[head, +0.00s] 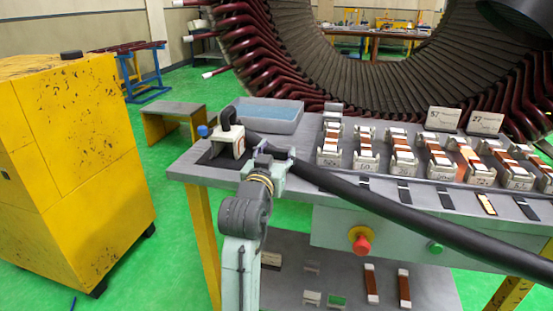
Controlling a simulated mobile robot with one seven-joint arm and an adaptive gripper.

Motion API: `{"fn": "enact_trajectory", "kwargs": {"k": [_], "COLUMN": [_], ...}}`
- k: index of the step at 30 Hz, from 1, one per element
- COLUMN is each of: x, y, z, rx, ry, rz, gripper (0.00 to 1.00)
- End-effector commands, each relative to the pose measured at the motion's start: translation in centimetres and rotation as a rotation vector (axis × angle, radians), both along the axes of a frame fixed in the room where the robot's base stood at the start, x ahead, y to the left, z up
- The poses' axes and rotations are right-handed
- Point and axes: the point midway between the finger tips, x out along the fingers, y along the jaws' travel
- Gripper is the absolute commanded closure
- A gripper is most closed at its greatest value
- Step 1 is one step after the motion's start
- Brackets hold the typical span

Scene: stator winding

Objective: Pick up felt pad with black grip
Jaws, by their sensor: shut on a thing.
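A pale block with a black grip on top, which looks like the felt pad (228,146), stands upright on a dark mat at the left end of the workbench. An orange mark shows on its face. My gripper (273,152) is just right of it and nearer the camera. Its fingers are shut around a long black bar (390,207), which runs from beside the pad down to the right across the bench front. The bar's left end overlaps the pad's right side, and I cannot tell if they touch. The fingertips are partly hidden by the bar.
A grey tray with a blue inside (268,112) lies behind the pad. A blue knob (203,131) is left of it. Several numbered holders with copper-coloured pieces (404,158) line the bench. A red button (360,240) is on the front. A yellow cabinet (75,150) stands left.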

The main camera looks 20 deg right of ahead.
Motion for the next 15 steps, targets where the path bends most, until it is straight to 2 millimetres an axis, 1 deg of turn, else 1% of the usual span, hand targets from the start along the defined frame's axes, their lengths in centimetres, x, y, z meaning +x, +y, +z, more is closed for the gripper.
{"fn": "enact_trajectory", "kwargs": {"k": [1,5,11,15], "x": [-0.01,-0.01,-0.01,-0.01], "y": [-0.01,-0.01,0.00,-0.02], "z": [-0.02,-0.02,0.02,0.53], "rx": [0.000,0.001,0.000,0.000], "ry": [0.000,0.001,0.000,-0.002], "rz": [0.000,0.000,0.000,0.000], "gripper": [0.70,0.78,0.79,0.79]}}
